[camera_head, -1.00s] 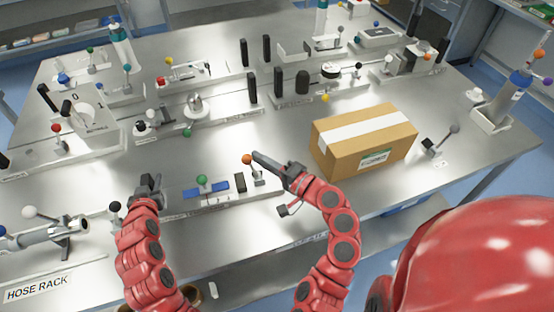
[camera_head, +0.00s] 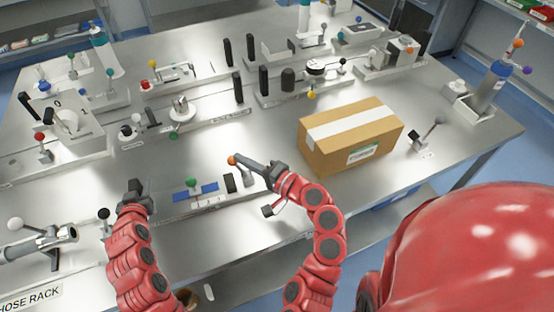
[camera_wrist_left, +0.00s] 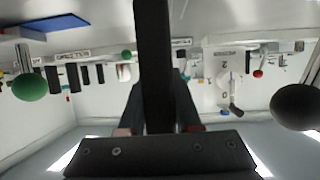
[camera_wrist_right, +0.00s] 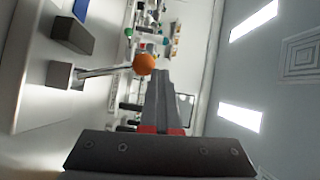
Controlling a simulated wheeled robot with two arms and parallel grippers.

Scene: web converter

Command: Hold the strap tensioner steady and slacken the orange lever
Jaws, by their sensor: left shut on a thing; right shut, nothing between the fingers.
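The strap tensioner (camera_head: 208,203) is a pale base plate near the table's front edge, with a blue strap (camera_head: 207,189), a green knob (camera_head: 191,182) and dark blocks. Its orange-tipped lever (camera_head: 232,160) leans up and left at the right end; the lever's orange ball also shows in the right wrist view (camera_wrist_right: 145,64). My right gripper (camera_head: 244,163) is shut and empty, its fingertips right by the ball; I cannot tell whether they touch. My left gripper (camera_head: 134,188) is shut on a black upright handle (camera_wrist_left: 152,60) at the tensioner's left end.
A cardboard box (camera_head: 350,138) stands right of my right arm. A hose rack (camera_head: 38,243) with white and black knobs is left of my left arm. Several other lever fixtures line the back. Bare tabletop lies behind the tensioner.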

